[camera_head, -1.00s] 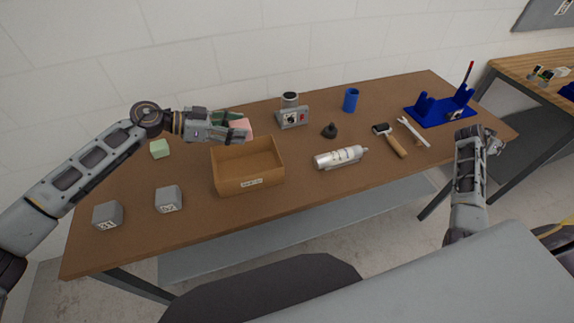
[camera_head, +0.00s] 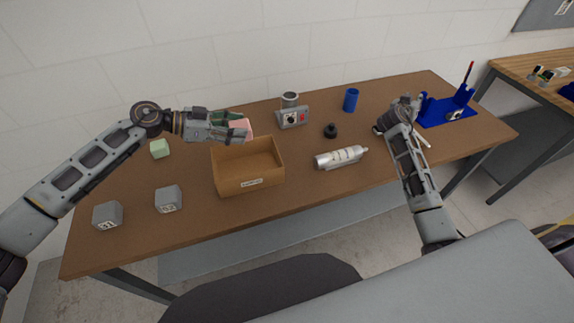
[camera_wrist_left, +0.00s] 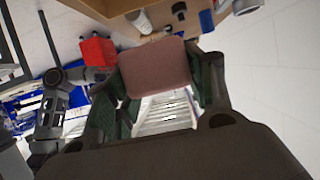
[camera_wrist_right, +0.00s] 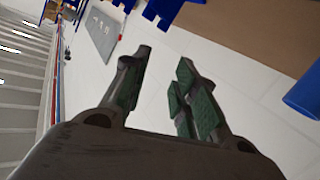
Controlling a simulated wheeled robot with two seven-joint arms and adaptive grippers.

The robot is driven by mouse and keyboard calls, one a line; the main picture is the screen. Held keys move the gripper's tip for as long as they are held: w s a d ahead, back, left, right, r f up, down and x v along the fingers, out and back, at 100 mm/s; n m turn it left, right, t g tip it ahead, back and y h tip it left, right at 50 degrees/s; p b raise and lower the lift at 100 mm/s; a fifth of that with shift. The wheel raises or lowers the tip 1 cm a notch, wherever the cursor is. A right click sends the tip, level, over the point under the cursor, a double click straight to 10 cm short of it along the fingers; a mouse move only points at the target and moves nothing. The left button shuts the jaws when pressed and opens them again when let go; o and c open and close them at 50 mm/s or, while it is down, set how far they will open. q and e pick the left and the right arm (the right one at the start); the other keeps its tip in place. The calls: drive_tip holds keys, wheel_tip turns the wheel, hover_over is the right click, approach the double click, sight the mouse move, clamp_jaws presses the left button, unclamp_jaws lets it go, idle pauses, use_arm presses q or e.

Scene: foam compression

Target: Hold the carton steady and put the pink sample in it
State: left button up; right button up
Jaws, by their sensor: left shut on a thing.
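The pink sample (camera_head: 239,123) is between the fingers of my left gripper (camera_head: 242,127), held above the back edge of the carton. In the left wrist view the pink sample (camera_wrist_left: 154,72) fills the space between the green-padded fingers. The carton (camera_head: 250,184) is an open, empty brown box with a small label on its front wall. My right gripper (camera_head: 405,101) is in the air over the right part of the table, well to the right of the carton. In the right wrist view its fingers (camera_wrist_right: 160,90) are apart with nothing between them.
Grey blocks (camera_head: 168,199) and a green block (camera_head: 159,148) lie left of the carton. A blue rack (camera_head: 445,112) is at the far right.

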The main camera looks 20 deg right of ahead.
drive_tip(key=w+a+r+n+t+y, duration=0.1)
drive_tip(key=w+a+n+t+y, duration=0.15)
drive_tip(key=a, duration=0.95)
drive_tip(key=n+t+y, duration=0.3)
drive_tip(key=n+y, duration=0.3)
drive_tip(key=y, duration=0.5)
approach(277, 150)
drive_tip(key=s, duration=0.2)
drive_tip(key=shift+w+a+r+h, duration=0.1)
drive_tip(key=shift+w+r+h, duration=0.15)
drive_tip(key=shift+r, duration=0.2)
drive_tip(key=shift+w, duration=0.1)
drive_tip(key=shift+f+x, duration=0.15)
drive_tip(key=shift+x, duration=2.8)
drive_tip(key=shift+f+x, duration=0.15)
drive_tip(key=shift+x, duration=2.8)
